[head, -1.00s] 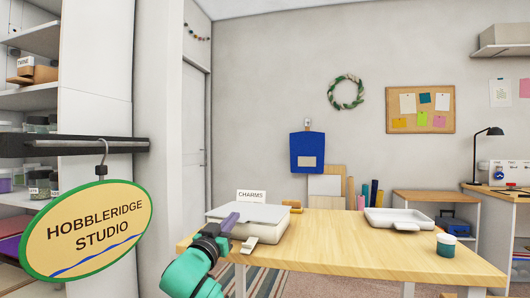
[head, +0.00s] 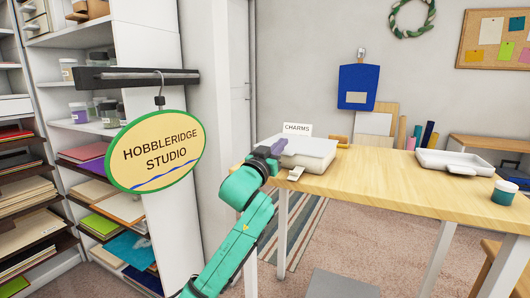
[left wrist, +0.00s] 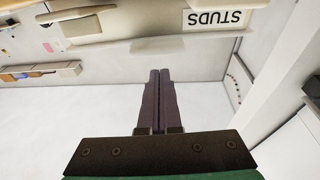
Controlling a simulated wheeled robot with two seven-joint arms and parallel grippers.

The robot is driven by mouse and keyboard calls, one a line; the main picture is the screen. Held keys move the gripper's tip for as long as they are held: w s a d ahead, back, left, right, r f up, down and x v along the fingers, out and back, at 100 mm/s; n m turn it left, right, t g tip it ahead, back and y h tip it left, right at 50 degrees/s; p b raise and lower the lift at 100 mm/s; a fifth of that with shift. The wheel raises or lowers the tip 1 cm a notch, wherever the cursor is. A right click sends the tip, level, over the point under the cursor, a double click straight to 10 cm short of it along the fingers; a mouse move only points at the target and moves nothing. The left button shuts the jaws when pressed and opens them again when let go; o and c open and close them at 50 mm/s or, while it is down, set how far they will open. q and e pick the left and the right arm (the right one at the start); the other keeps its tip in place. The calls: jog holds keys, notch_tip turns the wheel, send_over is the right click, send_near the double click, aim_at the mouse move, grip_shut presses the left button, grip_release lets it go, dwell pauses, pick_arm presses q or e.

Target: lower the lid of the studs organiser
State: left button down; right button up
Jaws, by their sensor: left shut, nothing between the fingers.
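The studs organiser (head: 313,160) is a low off-white box at the left end of the wooden table. Its pale lid (head: 308,146) looks flat on top; I cannot tell whether it is fully seated. A small tab (head: 296,173) sticks out at its front. In the left wrist view a STUDS label (left wrist: 217,19) shows upside down on a cream box. My left gripper (head: 279,146), with purple fingers, is at the box's front left, covering part of it; contact is unclear. Its fingers (left wrist: 160,72) are shut and empty. My right gripper is out of view.
A CHARMS card (head: 297,129) stands behind the box. A white tray (head: 430,165) and a teal-and-white cup (head: 503,192) are on the right of the table. The middle is clear. A hanging oval sign (head: 157,150) and shelves (head: 90,128) are at left.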

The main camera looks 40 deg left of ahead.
pick_arm(q)
jog(key=v, duration=0.9)
jog(key=shift+s+r, duration=0.3)
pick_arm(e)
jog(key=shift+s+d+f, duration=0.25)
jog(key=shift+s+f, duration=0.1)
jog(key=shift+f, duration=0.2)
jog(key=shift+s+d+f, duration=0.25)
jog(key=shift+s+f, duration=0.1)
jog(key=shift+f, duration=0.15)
